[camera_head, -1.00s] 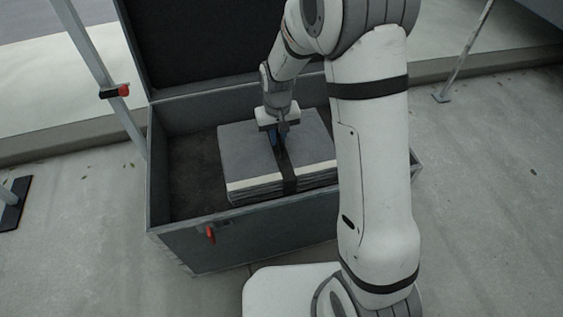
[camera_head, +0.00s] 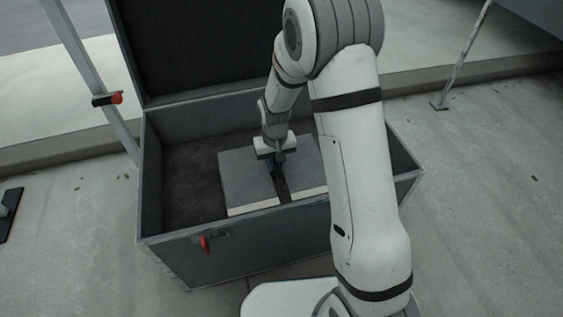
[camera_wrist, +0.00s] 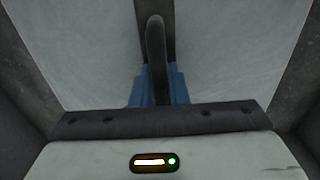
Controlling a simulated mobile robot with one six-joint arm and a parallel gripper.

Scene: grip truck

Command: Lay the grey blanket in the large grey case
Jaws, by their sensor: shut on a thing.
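The folded grey blanket (camera_head: 243,178) has a pale edge and a dark strap around its middle. It is inside the large grey case (camera_head: 190,250), lower than the case's front wall, toward the right half. My gripper (camera_head: 275,167) points down at the blanket's middle and is shut on the strap. In the wrist view, the blue fingers (camera_wrist: 158,85) close around a dark strap loop, with the grey blanket (camera_wrist: 90,50) spread on both sides. Whether the blanket touches the case floor is hidden by the front wall.
The case's lid (camera_head: 190,45) stands open at the back. Dark bare case floor (camera_head: 190,185) shows left of the blanket.

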